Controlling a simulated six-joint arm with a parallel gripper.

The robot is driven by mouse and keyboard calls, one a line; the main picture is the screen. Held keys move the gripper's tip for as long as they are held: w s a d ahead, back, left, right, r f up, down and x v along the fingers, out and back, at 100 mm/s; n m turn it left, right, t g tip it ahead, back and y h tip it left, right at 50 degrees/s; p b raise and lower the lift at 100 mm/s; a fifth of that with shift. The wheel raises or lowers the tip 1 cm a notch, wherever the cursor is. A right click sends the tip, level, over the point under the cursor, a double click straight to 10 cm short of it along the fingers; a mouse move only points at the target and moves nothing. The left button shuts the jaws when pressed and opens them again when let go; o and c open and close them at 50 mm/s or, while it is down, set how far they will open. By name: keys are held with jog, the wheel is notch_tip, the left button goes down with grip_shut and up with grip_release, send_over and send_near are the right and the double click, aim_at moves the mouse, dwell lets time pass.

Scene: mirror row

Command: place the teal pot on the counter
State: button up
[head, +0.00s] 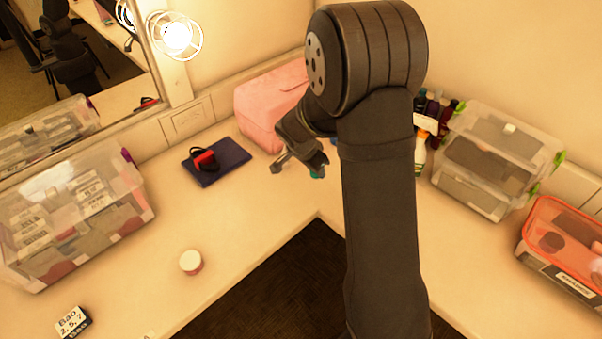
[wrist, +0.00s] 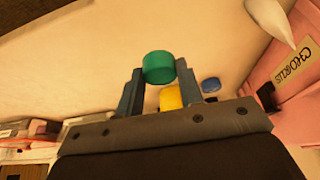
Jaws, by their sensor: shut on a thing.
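The teal pot (wrist: 159,67) is a small round pot held between the two fingertips of my gripper (wrist: 158,80) in the wrist view. My gripper is shut on it. In the head view my gripper (head: 298,166) is near the back corner of the counter (head: 235,225), in front of the pink bag, and only a sliver of teal (head: 317,174) shows beside it. My arm hides much of this area. I cannot tell from these views whether the pot touches the counter.
A yellow object (wrist: 171,97) and a blue one (wrist: 211,85) lie beyond my fingers. A pink bag (head: 268,108), a dark blue pad (head: 222,165), a white-lidded jar (head: 191,262), bottles (head: 436,105) and clear boxes (head: 492,160) stand around. The counter's left middle is mostly clear.

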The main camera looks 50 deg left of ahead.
aim_at(304, 184)
jog(key=a+f, duration=0.1)
jog(key=s+a, duration=0.1)
jog(key=s+a+f, duration=0.1)
jog(key=a, duration=0.1)
jog(key=shift+f, duration=2.3)
jog(key=shift+f, duration=0.15)
jog(key=o, duration=0.9)
jog(key=shift+o, duration=0.2)
jog(key=v, duration=1.2)
